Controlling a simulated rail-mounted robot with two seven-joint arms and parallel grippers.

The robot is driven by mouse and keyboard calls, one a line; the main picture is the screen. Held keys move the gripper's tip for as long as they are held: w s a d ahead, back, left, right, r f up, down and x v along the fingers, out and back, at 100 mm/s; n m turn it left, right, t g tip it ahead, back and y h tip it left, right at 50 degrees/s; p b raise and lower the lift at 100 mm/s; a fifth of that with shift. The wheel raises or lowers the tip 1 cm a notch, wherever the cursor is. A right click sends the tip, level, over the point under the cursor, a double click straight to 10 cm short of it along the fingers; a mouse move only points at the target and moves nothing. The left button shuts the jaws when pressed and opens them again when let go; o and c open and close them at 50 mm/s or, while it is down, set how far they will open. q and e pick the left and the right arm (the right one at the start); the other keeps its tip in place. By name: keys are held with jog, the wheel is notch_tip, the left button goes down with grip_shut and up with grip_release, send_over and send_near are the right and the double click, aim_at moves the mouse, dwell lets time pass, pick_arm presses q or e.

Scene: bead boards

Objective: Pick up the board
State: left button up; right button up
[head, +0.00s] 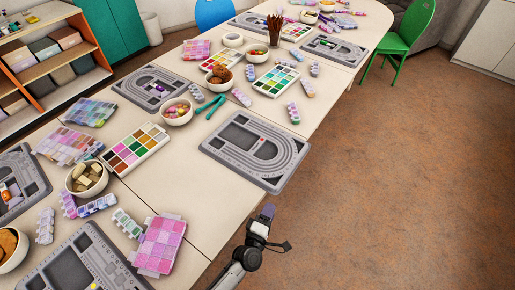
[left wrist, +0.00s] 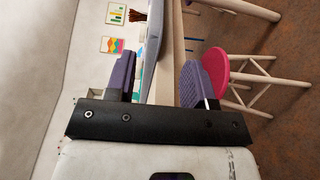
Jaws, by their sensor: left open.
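The grey bead board (head: 222,152) nearest my left gripper lies flat on the table, with its right corner reaching to or just past the table's edge. Some small beads sit in its middle. My left gripper (head: 266,213), with purple finger pads, is beside that edge, apart from the board and over the floor side. In the left wrist view the open gripper (left wrist: 160,72) has one pad on each side of the board's grey edge (left wrist: 154,40), which shows edge-on ahead between them. How deep the board lies between the pads I cannot tell. My right gripper is not seen.
More grey boards lie along the table (head: 168,195), including one at front left (head: 50,268). Bowls, a paint-coloured bead tray (head: 134,150) and turquoise pliers (head: 211,104) are around. A green chair (head: 408,30) stands at the back right. The floor (head: 400,170) on the right is clear.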

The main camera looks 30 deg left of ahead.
aim_at(284, 180)
pick_arm(q)
jog(key=shift+w+a+r+b, duration=0.15)
jog(key=shift+w+b, duration=0.1)
jog(key=shift+w, duration=1.2)
jog(key=shift+w+a+r+b, duration=0.1)
jog(key=shift+w+b, duration=0.1)
jog(key=shift+w, duration=1.25)
jog(key=shift+w+a+r+b, duration=0.15)
jog(key=shift+w+b, duration=0.1)
jog(key=shift+w, duration=1.2)
jog(key=shift+f, duration=0.1)
grip_shut()
